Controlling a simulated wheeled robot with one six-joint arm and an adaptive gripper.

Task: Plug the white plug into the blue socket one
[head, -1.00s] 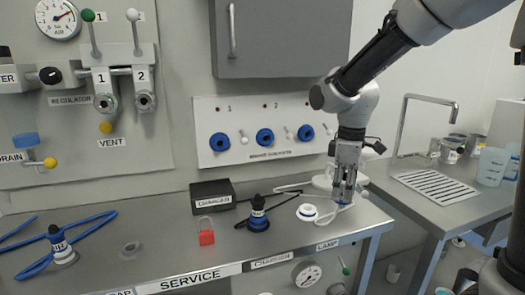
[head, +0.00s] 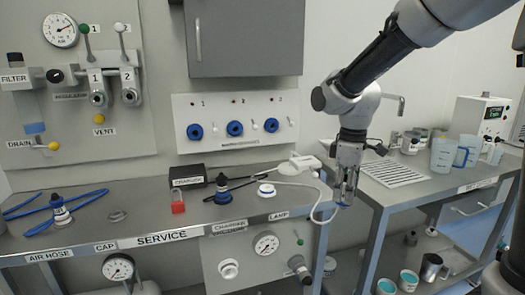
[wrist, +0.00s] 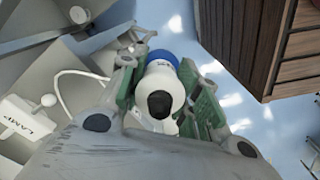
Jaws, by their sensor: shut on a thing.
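My gripper (head: 346,190) hangs at the right end of the service bench, apart from the panel. In the wrist view its green-padded fingers (wrist: 165,98) are shut on the white plug (wrist: 158,92), which has a blue collar and a dark end. A white cable (head: 325,208) loops from the plug to a white lamp body (head: 300,163) on the bench. Blue socket one (head: 195,132) is the leftmost of three blue round sockets on the white wall panel (head: 220,107), under the mark "1". Socket two (head: 235,128) and socket three (head: 271,125) are to its right.
A black box (head: 187,183), a red padlock (head: 178,201), a dark blue-ringed plug (head: 222,189) and a white blue-ringed round part (head: 266,190) lie on the bench (head: 150,215). A grey cabinet (head: 245,38) hangs above the panel. A sink bench (head: 440,190) stands at right.

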